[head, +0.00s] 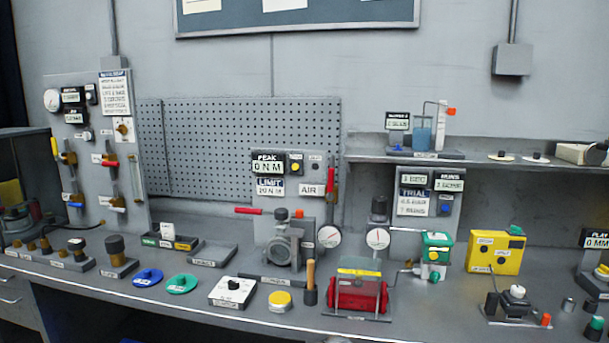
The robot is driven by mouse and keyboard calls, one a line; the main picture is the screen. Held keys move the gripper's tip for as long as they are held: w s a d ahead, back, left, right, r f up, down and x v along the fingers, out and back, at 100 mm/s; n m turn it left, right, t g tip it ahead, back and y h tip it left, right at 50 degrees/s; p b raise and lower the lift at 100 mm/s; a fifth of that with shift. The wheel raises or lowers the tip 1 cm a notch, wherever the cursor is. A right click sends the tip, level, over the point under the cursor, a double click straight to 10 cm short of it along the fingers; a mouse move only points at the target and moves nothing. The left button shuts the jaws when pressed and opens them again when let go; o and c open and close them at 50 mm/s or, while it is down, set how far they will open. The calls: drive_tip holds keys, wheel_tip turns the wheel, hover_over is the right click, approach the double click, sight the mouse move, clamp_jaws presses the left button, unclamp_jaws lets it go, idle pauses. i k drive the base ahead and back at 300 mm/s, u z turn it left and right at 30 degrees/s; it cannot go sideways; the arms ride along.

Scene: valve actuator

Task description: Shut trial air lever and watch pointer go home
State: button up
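A trial panel (413,203) stands right of centre with a sign reading TRIAL, small displays and a blue button. A pale horizontal lever or pipe (405,230) lies below it; I cannot tell which. A red actuator (345,295) sits in front under a clear and yellow cover. White round gauges (377,238) and (329,236) stand behind it; their pointers are too small to read. A panel marked AIR (310,189) has an upright red lever (333,181) at its right edge. I cannot tell which lever is the trial air one. My gripper is not in view.
A green box (437,247) stands right of the actuator, then a yellow box (495,252). A valve board (92,150) is at far left. Small parts crowd the bench front.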

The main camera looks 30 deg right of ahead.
sight(330, 196)
drive_tip(key=z, duration=0.05)
drive_tip(key=i, duration=0.75)
drive_tip(key=z, duration=0.55)
drive_tip(key=i, duration=0.55)
drive_tip(key=z, duration=0.4)
